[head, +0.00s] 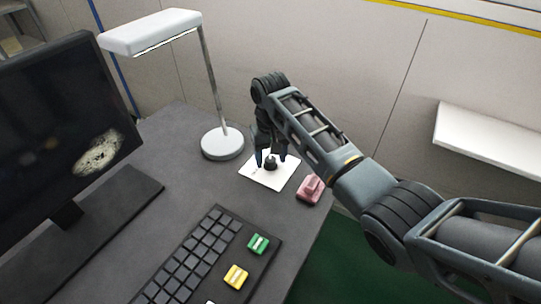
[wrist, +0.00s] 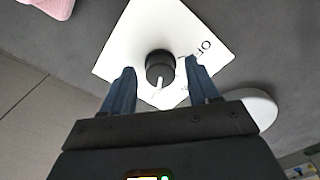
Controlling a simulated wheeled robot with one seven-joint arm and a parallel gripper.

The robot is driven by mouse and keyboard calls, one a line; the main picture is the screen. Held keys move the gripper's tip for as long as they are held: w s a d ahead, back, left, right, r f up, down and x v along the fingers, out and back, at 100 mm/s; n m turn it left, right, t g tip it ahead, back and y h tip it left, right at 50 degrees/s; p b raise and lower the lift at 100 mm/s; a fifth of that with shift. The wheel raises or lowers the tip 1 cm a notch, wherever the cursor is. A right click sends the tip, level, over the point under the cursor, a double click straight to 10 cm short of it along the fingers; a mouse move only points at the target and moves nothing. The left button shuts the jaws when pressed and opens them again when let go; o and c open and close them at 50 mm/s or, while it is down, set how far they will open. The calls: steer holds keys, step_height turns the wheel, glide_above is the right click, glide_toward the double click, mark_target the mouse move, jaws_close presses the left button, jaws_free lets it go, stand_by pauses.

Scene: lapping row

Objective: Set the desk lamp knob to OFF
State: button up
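The lamp knob (head: 270,162) is a small black dial on a square white plate (head: 265,182) on the desk. In the wrist view the knob (wrist: 160,66) has a white pointer (wrist: 157,85) that points down the picture, slightly left. Letters beginning "OF" (wrist: 206,45) are printed on the plate to the right; other lettering is partly hidden by a finger. My gripper (wrist: 160,82) is open, its blue fingers on either side of the knob with gaps, not seen touching it. The desk lamp (head: 222,143) stands behind the plate, with a white head.
A pink object (head: 310,189) lies just right of the plate. A keyboard (head: 190,258), a green block (head: 258,244) and a yellow block (head: 236,276) are nearer the front. A monitor (head: 60,130) stands at left. The desk's right edge is close to the pink object.

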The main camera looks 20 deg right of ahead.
steer(key=c, duration=1)
